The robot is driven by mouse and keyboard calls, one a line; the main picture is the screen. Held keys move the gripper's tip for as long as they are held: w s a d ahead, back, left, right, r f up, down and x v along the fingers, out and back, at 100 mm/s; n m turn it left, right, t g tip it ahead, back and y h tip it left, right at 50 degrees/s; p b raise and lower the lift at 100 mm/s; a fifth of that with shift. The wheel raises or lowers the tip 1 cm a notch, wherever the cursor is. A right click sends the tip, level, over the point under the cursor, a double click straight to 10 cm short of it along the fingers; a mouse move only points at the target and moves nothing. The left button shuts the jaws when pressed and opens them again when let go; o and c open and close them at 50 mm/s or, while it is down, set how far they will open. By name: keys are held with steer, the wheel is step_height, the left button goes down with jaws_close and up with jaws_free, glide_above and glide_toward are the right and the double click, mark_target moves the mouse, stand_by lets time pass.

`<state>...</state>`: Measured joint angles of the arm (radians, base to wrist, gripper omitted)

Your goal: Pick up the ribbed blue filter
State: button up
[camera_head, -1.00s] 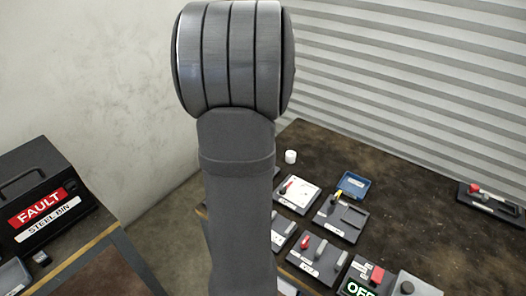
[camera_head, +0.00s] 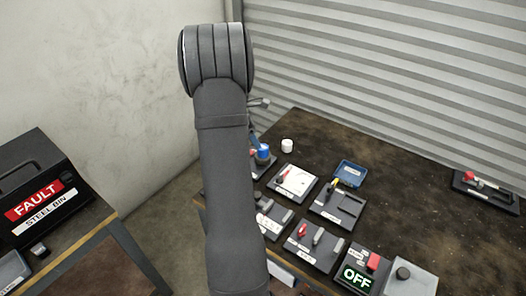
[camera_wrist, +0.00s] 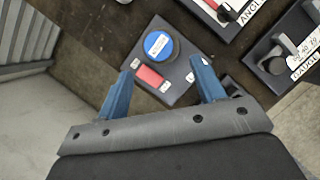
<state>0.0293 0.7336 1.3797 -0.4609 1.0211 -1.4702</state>
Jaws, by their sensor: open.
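The blue filter (camera_wrist: 158,46) is a round cap with a white label on a dark body. It stands on a small dark plate (camera_wrist: 183,88) beside a red block (camera_wrist: 150,76). It also shows in the head view (camera_head: 263,152), just right of my arm. My gripper (camera_wrist: 163,64) has blue fingers spread wide and empty. In the wrist view the filter lies just beyond the fingertips, between their lines; the height gap is hard to tell. In the head view my arm hides most of the gripper.
Several dark plates with parts and labels, one with a red-handled tool (camera_head: 293,181), crowd the table to the right. A white cap (camera_head: 287,145) and a blue tray (camera_head: 350,173) stand nearby. A steel bin (camera_head: 42,190) is at far left. The table's back is mostly clear.

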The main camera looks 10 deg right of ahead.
mark_target(263, 147)
steer(key=x, duration=0.7)
steer(key=shift+w+d+f, duration=0.1)
steer(key=shift+d+f, duration=0.15)
steer(key=shift+d, duration=0.2)
steer(key=c, duration=1.1)
steer(key=shift+c, duration=0.2)
steer(key=shift+r, duration=0.15)
